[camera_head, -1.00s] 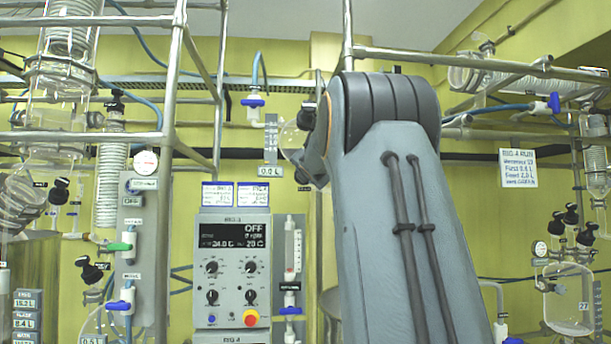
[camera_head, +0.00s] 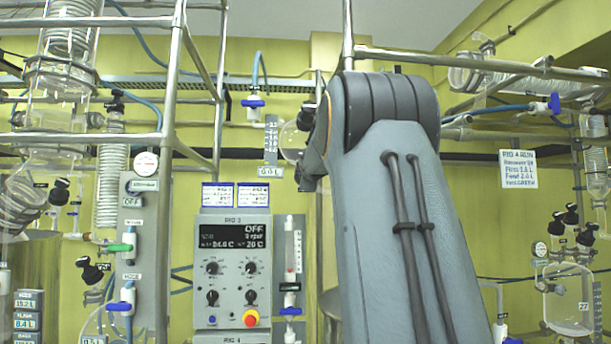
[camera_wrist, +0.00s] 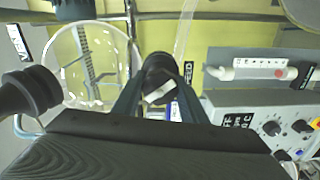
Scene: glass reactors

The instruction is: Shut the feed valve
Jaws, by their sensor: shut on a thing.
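In the wrist view, a black valve knob (camera_wrist: 159,68) with a white mark sits between my fingertips, next to a label (camera_wrist: 188,74) that appears to read FEED. My gripper (camera_wrist: 158,92) is shut on this knob, with one dark finger on each side. The knob's front end and the valve body behind it are partly hidden, so I cannot tell its turn position. In the head view, my gripper is hidden behind my own arm, near a round glass flask (camera_head: 289,138).
A round glass vessel (camera_wrist: 98,65) and another black knob (camera_wrist: 30,92) are close on the left in the wrist view. The grey control box (camera_head: 235,290) stands close on the right in the wrist view (camera_wrist: 255,100). Steel frame pipes (camera_head: 172,80) rise around the rig.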

